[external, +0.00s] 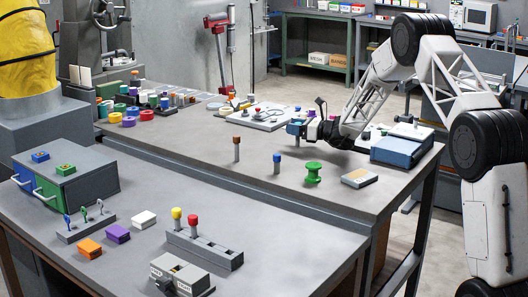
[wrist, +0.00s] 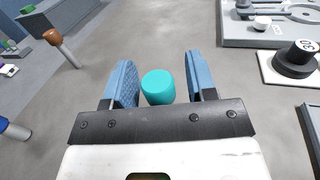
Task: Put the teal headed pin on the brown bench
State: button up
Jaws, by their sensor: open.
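The teal headed pin (wrist: 158,87) shows in the wrist view between the two blue fingers of my open gripper (wrist: 162,78). Its head fills the middle of the gap, with a space visible on either side. Its shank is hidden below the head. No bench top in view is clearly brown, so I cannot tell which one is the brown bench.
A brown-headed pin (external: 236,147) and a blue-headed pin (external: 277,160) stand near my gripper. The front bench (external: 295,235) has a clear right side.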

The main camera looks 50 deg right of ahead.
jog(key=v, duration=0.4)
jog(key=shift+s, duration=0.1)
notch_tip(320, 180, up, 7)
jog(key=shift+s, duration=0.15)
dwell(0.8)
jog(key=s+a+r+n+g+y, duration=0.1)
jog(key=s+a+r+n+g, duration=0.25)
jog(key=a, duration=0.75)
jog(key=s+a+r+n+g+y, duration=0.25)
jog(key=a+r+n, duration=0.2)
jog(key=a, duration=0.75)
jog(key=s+a+r+n+g+y, duration=0.1)
jog(key=s+a+r+n+g, duration=0.3)
jog(key=a, duration=0.7)
jog(key=s+a+r+n+g+h, duration=0.1)
jog(key=s+a+n+g+h, duration=0.1)
jog(key=s+a+n, duration=0.65)
jog(key=s+a+n+g+h, duration=0.2)
jog(key=s+a+n+g, duration=0.15)
jog(key=s+a, duration=1.05)
jog(key=s+f+n+h, duration=0.1)
jog(key=s+n, duration=0.3)
jog(key=s, duration=0.6)
jog(key=s+f+n+h, duration=0.2)
jog(key=s+n+h, duration=0.2)
jog(key=s, duration=0.6)
jog(key=shift+s+f+n+t, duration=0.25)
jog(key=shift+s+n+t, duration=0.1)
jog(key=shift+s+n, duration=0.05)
